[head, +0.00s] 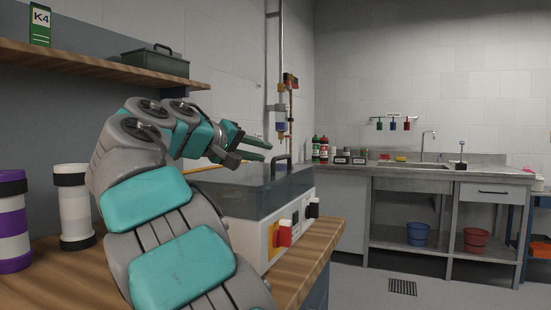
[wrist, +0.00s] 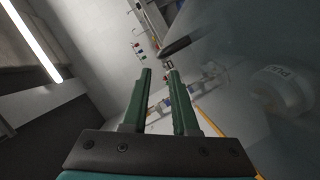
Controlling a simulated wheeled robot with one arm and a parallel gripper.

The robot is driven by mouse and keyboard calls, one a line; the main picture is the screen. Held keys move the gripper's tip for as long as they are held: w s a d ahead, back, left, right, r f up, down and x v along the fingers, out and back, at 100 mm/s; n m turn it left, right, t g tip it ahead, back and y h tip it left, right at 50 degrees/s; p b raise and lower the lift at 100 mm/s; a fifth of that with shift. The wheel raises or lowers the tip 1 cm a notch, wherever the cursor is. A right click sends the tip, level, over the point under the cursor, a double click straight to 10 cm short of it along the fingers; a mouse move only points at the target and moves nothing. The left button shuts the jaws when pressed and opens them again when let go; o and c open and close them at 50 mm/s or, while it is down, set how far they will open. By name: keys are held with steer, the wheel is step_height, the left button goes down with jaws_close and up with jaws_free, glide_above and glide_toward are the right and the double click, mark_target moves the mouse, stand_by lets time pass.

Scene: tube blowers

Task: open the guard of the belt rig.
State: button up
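The belt rig (head: 245,238) is a pale box on the wooden bench in the head view. Its smoky see-through guard (head: 255,198) lies over the top and looks down. A dark arched handle (head: 290,165) stands on the guard. My gripper (head: 266,151) is open and empty, just left of the handle and apparently apart from it. In the wrist view my gripper (wrist: 160,72) shows a clear gap between its green fingers. A dark bar, probably the handle (wrist: 187,36), lies beyond the right fingertip. The guard (wrist: 275,60) fills the right side there. My arm hides part of the rig.
A red switch (head: 285,233) and a black knob (head: 312,208) sit on the rig's front. White-and-black (head: 75,208) and purple-banded (head: 12,222) cylinders stand at left. A shelf (head: 100,67) with a dark green toolbox (head: 155,62) hangs above. Free floor lies at right.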

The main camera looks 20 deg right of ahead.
mark_target(281, 159)
steer(key=shift+s+a+f+g, duration=0.2)
steer(key=shift+s+a+g, duration=0.1)
steer(key=shift+s, duration=0.15)
steer(key=b+x, duration=0.1)
steer(key=x, duration=0.7)
steer(key=shift+s, duration=0.1)
steer(key=shift+r, duration=0.1)
jaws_close()
stand_by(0.9)
